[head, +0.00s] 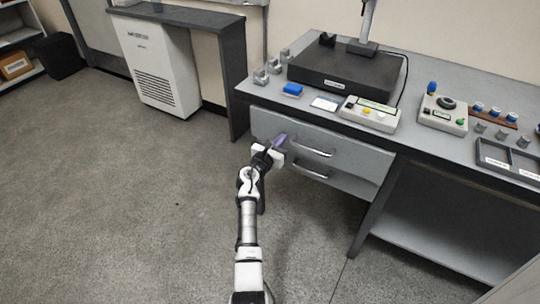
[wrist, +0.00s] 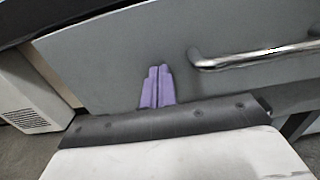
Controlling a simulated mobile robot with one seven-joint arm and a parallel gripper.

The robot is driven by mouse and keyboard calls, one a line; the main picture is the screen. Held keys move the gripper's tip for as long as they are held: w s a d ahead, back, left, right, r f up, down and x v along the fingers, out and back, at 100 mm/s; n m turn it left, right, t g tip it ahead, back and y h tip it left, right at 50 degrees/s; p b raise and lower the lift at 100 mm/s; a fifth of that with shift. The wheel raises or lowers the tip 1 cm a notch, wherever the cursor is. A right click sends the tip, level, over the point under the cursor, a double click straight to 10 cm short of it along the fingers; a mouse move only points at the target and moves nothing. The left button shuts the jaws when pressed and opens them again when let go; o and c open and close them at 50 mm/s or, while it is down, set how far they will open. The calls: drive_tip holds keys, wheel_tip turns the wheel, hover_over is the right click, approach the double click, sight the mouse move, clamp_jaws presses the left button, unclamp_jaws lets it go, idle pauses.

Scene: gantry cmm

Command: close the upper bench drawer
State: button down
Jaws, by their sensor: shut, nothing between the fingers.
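The upper bench drawer (head: 350,152) has a grey front with a silver bar handle (head: 312,147), just under the bench top. Its front looks nearly flush with the bench; I cannot tell if a small gap remains. My gripper (head: 279,140) has purple fingers, pressed together and empty. It is at the left part of the drawer front, left of the handle. In the wrist view the fingertips (wrist: 158,72) point at the grey drawer front (wrist: 110,65), with the handle (wrist: 250,58) to their right. I cannot tell whether they touch it. The lower drawer (head: 345,182) is below.
The bench top (head: 415,150) carries a dark plate with a column (head: 345,70), control boxes (head: 370,114) and several small metal parts. A white cabinet unit (head: 158,65) stands to the left. The floor (head: 120,200) left of my arm is clear.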

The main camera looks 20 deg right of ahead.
sight(286, 131)
drive_tip(key=b+x, duration=0.1)
drive_tip(key=x, duration=0.2)
drive_tip(key=shift+w+d, duration=0.3)
drive_tip(key=shift+r, duration=0.3)
drive_tip(key=shift+d+r, duration=0.1)
